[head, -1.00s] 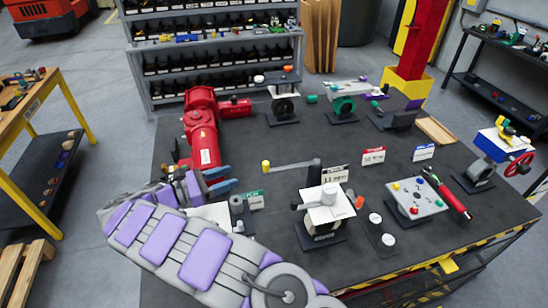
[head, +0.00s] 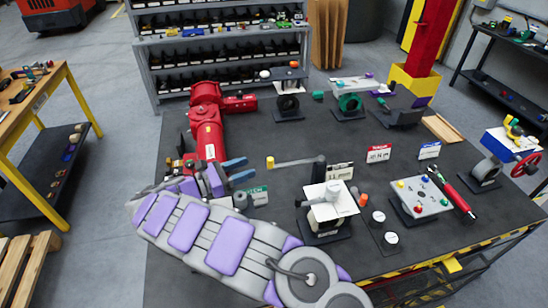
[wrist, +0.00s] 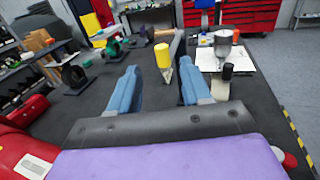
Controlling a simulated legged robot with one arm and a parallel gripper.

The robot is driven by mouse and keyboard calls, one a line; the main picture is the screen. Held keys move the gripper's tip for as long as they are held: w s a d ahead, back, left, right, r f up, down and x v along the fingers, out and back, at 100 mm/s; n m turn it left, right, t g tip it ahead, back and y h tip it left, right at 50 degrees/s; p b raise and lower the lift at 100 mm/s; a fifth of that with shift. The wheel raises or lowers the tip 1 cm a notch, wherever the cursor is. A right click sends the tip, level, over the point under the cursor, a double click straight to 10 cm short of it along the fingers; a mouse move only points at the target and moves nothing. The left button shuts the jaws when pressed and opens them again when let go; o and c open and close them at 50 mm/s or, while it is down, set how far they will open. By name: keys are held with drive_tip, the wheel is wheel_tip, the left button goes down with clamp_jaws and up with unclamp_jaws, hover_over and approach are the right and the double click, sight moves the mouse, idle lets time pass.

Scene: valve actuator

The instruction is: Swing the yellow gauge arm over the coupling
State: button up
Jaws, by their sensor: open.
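The gauge arm (head: 295,162) is a thin grey bar lying roughly level, with a yellow cylinder (head: 270,162) at its left end and a dark post at its right end. My gripper (head: 247,169) is open, its blue fingers pointing at the yellow cylinder from the left, slightly short of it. In the wrist view, the yellow cylinder (wrist: 162,56) shows ahead between the fingertips (wrist: 158,80), with nothing gripped. A block with a white top plate (head: 318,208) and a grey-white fitting (head: 326,193) stands in front of the post. I cannot tell for sure which part is the coupling.
A red machine (head: 207,125) stands close behind my gripper. Red and white tags (head: 378,153), a button panel (head: 420,198) and small round pieces (head: 378,217) lie to the right. The dark bench top (head: 285,140) is clear behind the gauge arm.

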drive_tip(key=x, duration=1.1)
clamp_jaws()
idle(0.3)
